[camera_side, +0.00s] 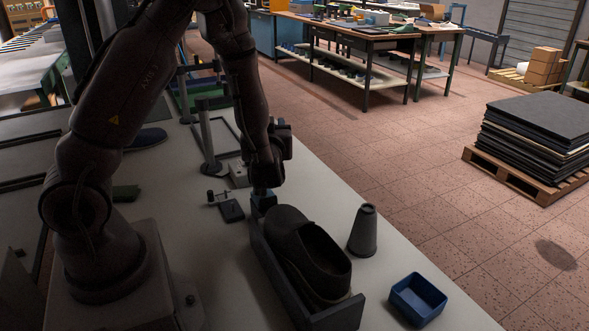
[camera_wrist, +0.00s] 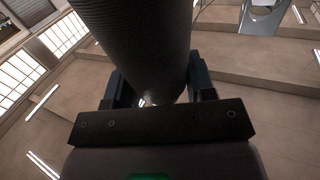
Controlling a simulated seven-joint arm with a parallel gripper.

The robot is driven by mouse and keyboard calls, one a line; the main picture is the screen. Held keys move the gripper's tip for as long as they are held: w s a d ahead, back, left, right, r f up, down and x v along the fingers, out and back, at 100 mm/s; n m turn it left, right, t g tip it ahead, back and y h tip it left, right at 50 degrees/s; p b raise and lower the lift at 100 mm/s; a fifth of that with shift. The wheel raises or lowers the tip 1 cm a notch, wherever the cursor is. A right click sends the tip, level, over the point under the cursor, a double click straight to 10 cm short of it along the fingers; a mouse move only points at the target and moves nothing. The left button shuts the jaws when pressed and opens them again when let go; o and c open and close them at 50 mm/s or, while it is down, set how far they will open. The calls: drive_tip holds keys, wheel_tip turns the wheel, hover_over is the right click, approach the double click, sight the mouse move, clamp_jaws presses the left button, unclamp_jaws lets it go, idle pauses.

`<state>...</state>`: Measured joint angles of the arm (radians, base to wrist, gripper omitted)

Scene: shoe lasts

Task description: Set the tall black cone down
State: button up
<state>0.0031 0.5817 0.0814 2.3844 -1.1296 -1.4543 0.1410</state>
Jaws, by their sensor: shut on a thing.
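In the wrist view a thick dark, finely ribbed cone (camera_wrist: 137,40) fills the upper middle and narrows toward my gripper (camera_wrist: 158,92). My gripper's two blue fingers are shut on its narrow end. In the side view my gripper (camera_side: 263,197) is low over the table, behind the far end of a grey tray with a shoe. The held cone cannot be made out there. The cone's base is out of frame in the wrist view, so I cannot tell whether it touches the table.
A black shoe (camera_side: 295,255) lies in a long grey tray (camera_side: 268,262) in front of my gripper. A dark grey cone (camera_side: 363,232) stands upright to its right, beside an empty blue bin (camera_side: 418,300). A grey post (camera_side: 207,145) and small black fixture (camera_side: 232,211) stand left.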

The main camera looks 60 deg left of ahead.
drive_tip(key=s+a+r+m+t+h, duration=0.1)
drive_tip(key=a+m+t+h, duration=0.2)
drive_tip(key=a, duration=0.8)
drive_tip(key=w+d+f+m+t+h, duration=0.1)
drive_tip(key=w+d+m+t+h, duration=0.25)
drive_tip(key=m+t+h, duration=0.3)
drive_tip(key=w+a+f, duration=0.7)
drive_tip(key=w+f, duration=0.4)
drive_tip(key=f, duration=0.2)
drive_tip(key=shift+a, duration=0.35)
drive_tip(key=shift+s+n, duration=0.1)
drive_tip(key=shift+n, duration=0.15)
drive_tip(key=shift+f, duration=0.15)
drive_tip(key=o, duration=1.3)
drive_tip(key=shift+o, duration=0.2)
